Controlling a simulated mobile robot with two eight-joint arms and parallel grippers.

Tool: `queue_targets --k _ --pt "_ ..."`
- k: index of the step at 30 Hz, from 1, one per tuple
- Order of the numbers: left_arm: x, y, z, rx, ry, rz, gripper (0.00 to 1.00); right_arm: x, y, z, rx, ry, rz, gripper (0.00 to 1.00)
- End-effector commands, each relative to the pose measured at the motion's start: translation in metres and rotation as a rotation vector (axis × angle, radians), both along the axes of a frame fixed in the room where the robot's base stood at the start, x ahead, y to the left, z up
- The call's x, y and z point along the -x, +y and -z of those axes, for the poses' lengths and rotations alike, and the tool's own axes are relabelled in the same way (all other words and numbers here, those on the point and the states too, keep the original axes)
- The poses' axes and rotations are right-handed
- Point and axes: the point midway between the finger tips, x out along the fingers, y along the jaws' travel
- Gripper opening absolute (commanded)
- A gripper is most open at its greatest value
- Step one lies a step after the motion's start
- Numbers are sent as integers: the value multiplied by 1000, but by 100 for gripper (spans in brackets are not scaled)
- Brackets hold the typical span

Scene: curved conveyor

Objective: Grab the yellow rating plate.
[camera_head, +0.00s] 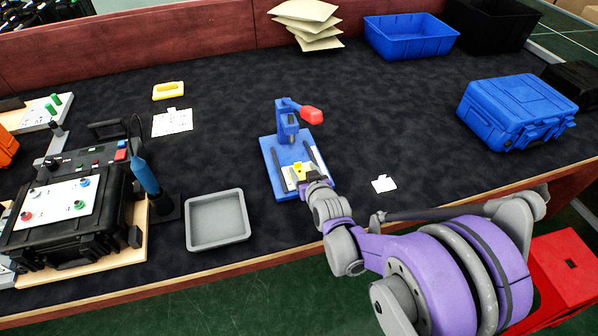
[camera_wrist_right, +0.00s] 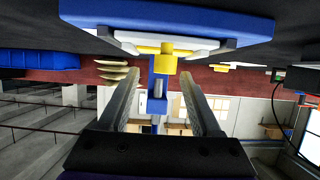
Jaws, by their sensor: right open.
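A small yellow piece (camera_head: 299,169) sits on a white and yellow plate on the base of the blue press fixture (camera_head: 273,163), which has a red handle (camera_head: 312,115). I take this to be the yellow rating plate. In the right wrist view the yellow piece (camera_wrist_right: 166,60) shows upside down, ahead of and between the two fingers. My right gripper (camera_wrist_right: 162,100) is open and empty, with a gap between its fingers and the yellow piece. My left gripper is out of view.
A grey tray (camera_head: 218,243) lies left of the fixture. A black case with test panel (camera_head: 58,213) stands further left. A yellow-framed item (camera_head: 167,90) and a paper (camera_head: 172,122) lie behind. A blue case (camera_head: 516,112) and blue bin (camera_head: 411,38) stand right.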

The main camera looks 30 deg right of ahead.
Motion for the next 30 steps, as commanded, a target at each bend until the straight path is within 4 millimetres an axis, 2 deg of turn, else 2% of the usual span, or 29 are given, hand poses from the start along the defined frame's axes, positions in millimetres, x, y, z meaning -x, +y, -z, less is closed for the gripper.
queue_targets --k 3,7,16,17,27,30 --pt "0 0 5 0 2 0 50 -19 -1 8 1 0 -1 65" --pt "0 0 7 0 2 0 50 -34 -5 14 0 0 -1 65" --pt "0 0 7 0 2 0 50 -38 -6 15 0 0 0 65" --pt "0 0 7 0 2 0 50 -38 -6 15 0 0 0 61" --pt "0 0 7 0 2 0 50 -38 -6 15 0 1 0 0" --pt "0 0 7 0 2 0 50 -38 -6 15 0 0 0 0"
